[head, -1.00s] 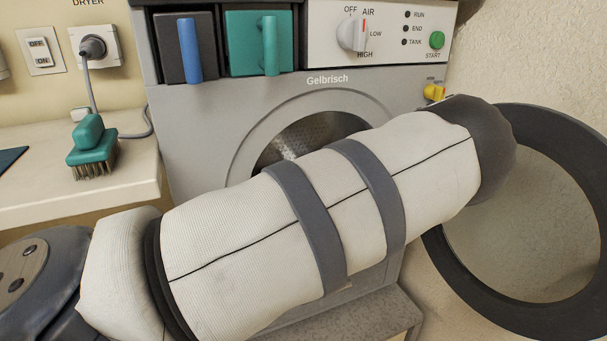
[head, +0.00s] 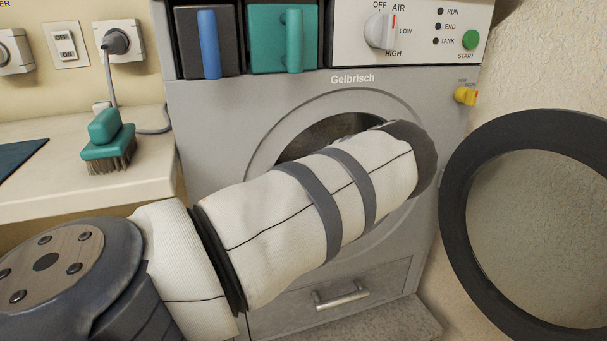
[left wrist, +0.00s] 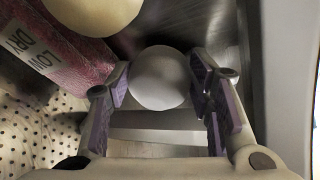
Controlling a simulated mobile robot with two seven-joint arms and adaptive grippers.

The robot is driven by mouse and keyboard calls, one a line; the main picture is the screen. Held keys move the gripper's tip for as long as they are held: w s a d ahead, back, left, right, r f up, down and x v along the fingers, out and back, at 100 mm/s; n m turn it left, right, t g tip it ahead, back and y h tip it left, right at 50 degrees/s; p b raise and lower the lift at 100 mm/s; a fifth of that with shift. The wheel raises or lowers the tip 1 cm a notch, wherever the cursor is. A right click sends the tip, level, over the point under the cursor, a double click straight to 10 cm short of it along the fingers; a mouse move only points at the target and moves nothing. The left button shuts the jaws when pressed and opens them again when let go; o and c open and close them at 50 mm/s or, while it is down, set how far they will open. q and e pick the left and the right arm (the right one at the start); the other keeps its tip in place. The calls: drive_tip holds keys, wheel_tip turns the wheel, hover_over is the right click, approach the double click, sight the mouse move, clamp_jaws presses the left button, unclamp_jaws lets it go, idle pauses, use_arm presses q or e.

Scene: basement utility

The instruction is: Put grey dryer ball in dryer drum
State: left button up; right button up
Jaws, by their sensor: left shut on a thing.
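The dryer drum (head: 318,138) is seen through the round front opening of the grey dryer. My left arm covers much of that opening, and its wrist end is at the right part of it. In the left wrist view, my left gripper (left wrist: 160,90) has its purple-padded fingers on both sides of the grey dryer ball (left wrist: 160,70) and is shut on it. Perforated metal (left wrist: 40,128), which looks like drum wall, lies at lower left there. The gripper and ball are hidden behind the arm in the head view. My right gripper is not in view.
A pink cloth with a "LOW DRY" label (left wrist: 65,50) and a cream round thing (left wrist: 95,12) lie close to the ball. The dryer door (head: 463,205) stands open at right. A teal brush (head: 107,143) rests on the counter (head: 60,190) at left.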

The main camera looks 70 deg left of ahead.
use_arm(q)
drive_tip(key=o, duration=1.1)
drive_tip(key=shift+w+d+r, duration=0.15)
drive_tip(key=shift+r, duration=0.15)
drive_tip(key=shift+w+d+r, duration=0.35)
drive_tip(key=shift+d+r, duration=0.25)
drive_tip(key=shift+w+d+r, duration=0.35)
drive_tip(key=shift+d+r, duration=0.2)
drive_tip(key=shift+d, duration=0.05)
drive_tip(key=w+d, duration=0.1)
drive_tip(key=d, duration=0.2)
drive_tip(key=w+d, duration=0.2)
drive_tip(key=d, duration=0.1)
drive_tip(key=w+d, duration=0.2)
drive_tip(key=shift+w+d, duration=0.1)
drive_tip(key=shift+d, duration=0.3)
drive_tip(key=shift+f, duration=0.15)
